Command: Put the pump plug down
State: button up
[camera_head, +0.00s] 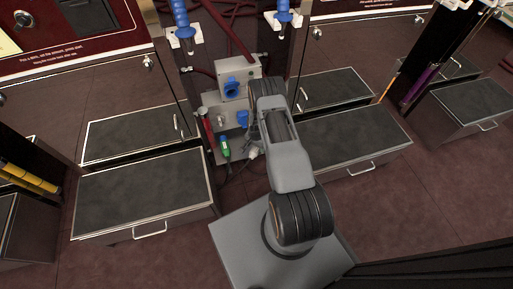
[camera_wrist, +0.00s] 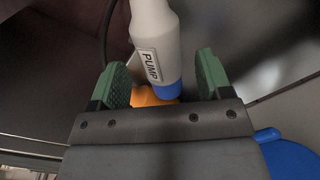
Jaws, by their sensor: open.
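The pump plug (camera_wrist: 150,35) has a pale grey body with a white "PUMP" label, a blue band and an orange part partly hidden behind my gripper. In the wrist view it lies between the two green finger pads of my gripper (camera_wrist: 164,78). The pads stand apart, with a visible gap on each side of the plug. In the head view my arm hides most of the gripper, and a small pale shape (camera_head: 254,153) beside it may be the plug.
A grey box with a blue socket (camera_head: 232,87) stands behind my arm, with a second blue fitting (camera_head: 242,118) below it. A green-ended item (camera_head: 224,147) is to the left. Low dark-topped drawers (camera_head: 145,190) flank the space. A blue part (camera_wrist: 288,155) shows in the wrist view.

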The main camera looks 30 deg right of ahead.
notch_tip(320, 180, up, 9)
jog(key=p, duration=0.2)
jog(key=shift+f, duration=0.15)
dwell(0.4)
